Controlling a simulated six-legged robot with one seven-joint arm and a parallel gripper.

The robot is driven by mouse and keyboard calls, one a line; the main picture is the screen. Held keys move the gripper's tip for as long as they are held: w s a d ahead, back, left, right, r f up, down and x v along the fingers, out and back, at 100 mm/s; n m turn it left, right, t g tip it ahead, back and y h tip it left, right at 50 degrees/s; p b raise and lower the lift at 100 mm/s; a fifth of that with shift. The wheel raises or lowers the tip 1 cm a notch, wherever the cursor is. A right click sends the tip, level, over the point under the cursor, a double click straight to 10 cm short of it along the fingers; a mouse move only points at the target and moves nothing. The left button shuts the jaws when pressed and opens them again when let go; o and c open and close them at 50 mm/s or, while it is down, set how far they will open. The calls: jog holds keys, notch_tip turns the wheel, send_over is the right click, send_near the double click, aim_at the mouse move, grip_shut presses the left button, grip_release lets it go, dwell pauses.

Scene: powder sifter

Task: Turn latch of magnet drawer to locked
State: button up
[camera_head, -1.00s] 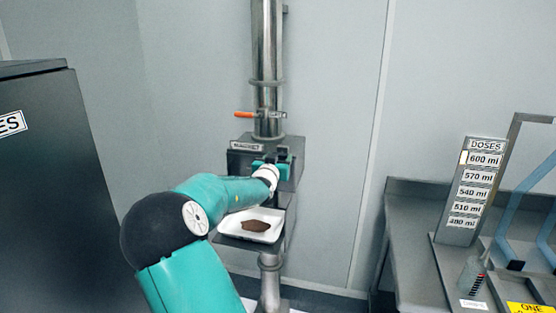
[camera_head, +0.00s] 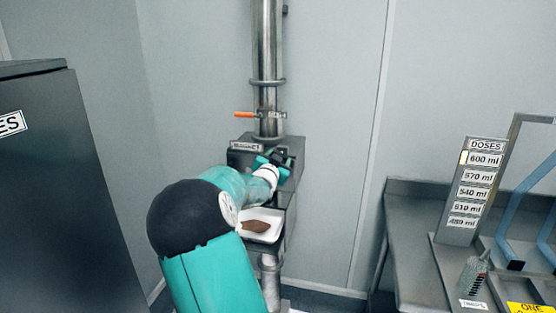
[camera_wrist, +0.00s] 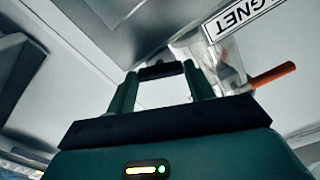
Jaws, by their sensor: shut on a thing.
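The magnet drawer unit (camera_head: 240,159) is a dark grey box on the steel pipe, with a "MAGNET" label at its upper left. The label (camera_wrist: 240,20) also shows, tilted, in the wrist view. My gripper (camera_head: 272,161) is at the front of this box and tilted. In the wrist view its two green fingers are shut on a black bar (camera_wrist: 160,71), which looks like the latch of the drawer. My gripper and wrist hide much of the box front, and I cannot read the latch's exact angle.
An orange-handled lever (camera_head: 243,115) sits on the pipe above the box. A white tray (camera_head: 275,234) with brown powder is below my gripper, partly hidden by my arm. A steel bench (camera_head: 405,240) with a doses board (camera_head: 458,227) is at right, a dark cabinet (camera_head: 60,200) at left.

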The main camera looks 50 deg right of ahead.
jog(key=shift+m, duration=6.6)
jog(key=o, duration=1)
jog(key=shift+a, duration=0.1)
jog(key=v, duration=1.3)
jog(key=shift+s+a, duration=0.2)
jog(key=shift+a, duration=0.1)
